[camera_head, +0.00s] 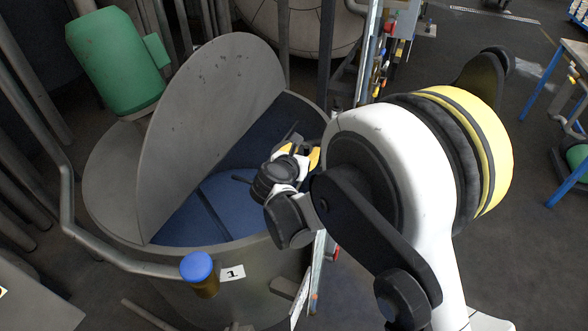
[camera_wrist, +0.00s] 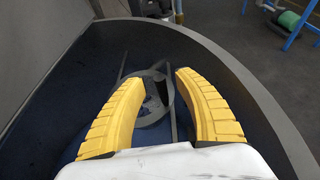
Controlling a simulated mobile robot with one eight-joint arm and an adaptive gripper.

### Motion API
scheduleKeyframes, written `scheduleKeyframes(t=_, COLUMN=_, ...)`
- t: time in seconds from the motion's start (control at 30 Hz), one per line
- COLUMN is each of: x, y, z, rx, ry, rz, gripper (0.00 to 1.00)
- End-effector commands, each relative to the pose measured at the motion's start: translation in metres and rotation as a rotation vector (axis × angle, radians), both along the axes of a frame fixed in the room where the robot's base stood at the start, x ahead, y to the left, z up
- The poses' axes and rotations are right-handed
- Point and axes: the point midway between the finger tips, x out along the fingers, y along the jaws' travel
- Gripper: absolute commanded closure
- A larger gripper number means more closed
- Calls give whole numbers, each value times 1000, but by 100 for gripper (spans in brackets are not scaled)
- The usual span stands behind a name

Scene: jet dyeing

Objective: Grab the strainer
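My gripper (camera_wrist: 158,82) is open, its two yellow ridged fingers spread apart with nothing clearly held between them. It also shows in the head view (camera_head: 299,152), inside the right part of the open vat's mouth. A grey round metal piece (camera_wrist: 158,112), perhaps the strainer, lies beyond and between the fingers in the wrist view. Thin bars cross near it, and the fingers partly hide it. I cannot tell whether the fingers touch it. In the head view I cannot make out the strainer; my arm and gripper cover that side of the vat.
The metal vat (camera_head: 150,258) has blue inside and a half lid (camera_head: 215,120) standing raised at its left. A blue-capped post (camera_head: 198,268) and a pipe stand at its front. A green motor (camera_head: 115,62) is behind. A ladder-like frame (camera_head: 370,60) stands close on the right.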

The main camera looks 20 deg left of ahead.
Motion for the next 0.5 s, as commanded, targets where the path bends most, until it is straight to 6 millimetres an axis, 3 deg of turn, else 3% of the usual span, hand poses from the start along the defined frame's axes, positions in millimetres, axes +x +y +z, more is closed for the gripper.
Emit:
scheduleKeyframes(t=0.13, x=19, y=-1, z=-10, rx=0, ry=-1, rz=-1, gripper=62)
scheduleKeyframes(t=0.33, x=20, y=0, z=-8, rx=-1, ry=-1, rz=0, gripper=62)
scheduleKeyframes(t=0.37, x=20, y=0, z=-8, rx=-1, ry=-1, rz=0, gripper=66)
scheduleKeyframes(t=0.47, x=20, y=0, z=-8, rx=-1, ry=-1, rz=0, gripper=97)
scheduleKeyframes(t=0.5, x=20, y=-1, z=-8, rx=-1, ry=-1, rz=0, gripper=100)
